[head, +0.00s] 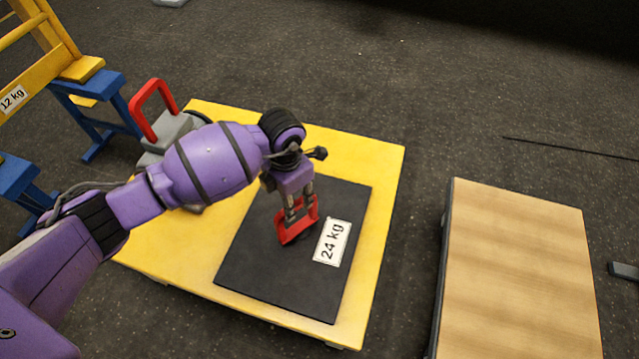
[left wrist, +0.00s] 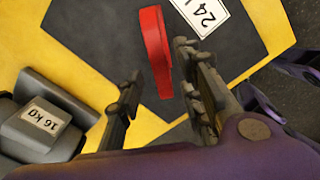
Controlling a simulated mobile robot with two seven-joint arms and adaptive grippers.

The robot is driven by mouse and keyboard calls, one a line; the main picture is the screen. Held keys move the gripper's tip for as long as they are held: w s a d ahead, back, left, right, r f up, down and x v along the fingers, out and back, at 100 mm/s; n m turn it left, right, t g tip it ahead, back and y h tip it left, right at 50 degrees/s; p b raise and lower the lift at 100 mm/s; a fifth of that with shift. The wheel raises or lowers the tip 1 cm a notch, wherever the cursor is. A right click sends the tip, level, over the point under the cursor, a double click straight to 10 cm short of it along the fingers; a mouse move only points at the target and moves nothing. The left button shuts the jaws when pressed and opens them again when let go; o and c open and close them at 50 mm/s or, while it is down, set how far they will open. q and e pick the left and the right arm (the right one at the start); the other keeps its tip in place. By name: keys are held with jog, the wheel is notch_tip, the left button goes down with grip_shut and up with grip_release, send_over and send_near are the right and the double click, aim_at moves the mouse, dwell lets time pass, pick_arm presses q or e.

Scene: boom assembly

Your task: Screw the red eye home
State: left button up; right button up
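The red eye (head: 298,224) stands on the black plate (head: 255,250), which bears a "24 kg" label (head: 332,242). The eye's foot is not clear, so I cannot tell how deep it sits. My left gripper (head: 301,208) points down over the eye, with its fingers at the eye's upper part. In the left wrist view the fingers of the left gripper (left wrist: 160,62) are apart, and the red eye (left wrist: 154,45) shows between them with gaps on both sides. My right gripper is not in view.
The plate lies on a low yellow platform (head: 370,155). A grey 16 kg weight (left wrist: 42,125) with a red handle (head: 135,112) stands at its left. A yellow and blue frame (head: 82,67) is at the upper left. A wood-topped platform (head: 515,270) is at the right, with clear floor between.

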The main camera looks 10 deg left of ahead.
pick_arm(q)
jog(key=shift+f, duration=1.05)
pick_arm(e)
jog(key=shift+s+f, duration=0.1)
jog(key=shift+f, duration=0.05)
pick_arm(q)
jog(key=shift+c, duration=0.6)
grip_shut()
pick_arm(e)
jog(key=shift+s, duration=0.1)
pick_arm(q)
jog(key=shift+m, duration=0.3)
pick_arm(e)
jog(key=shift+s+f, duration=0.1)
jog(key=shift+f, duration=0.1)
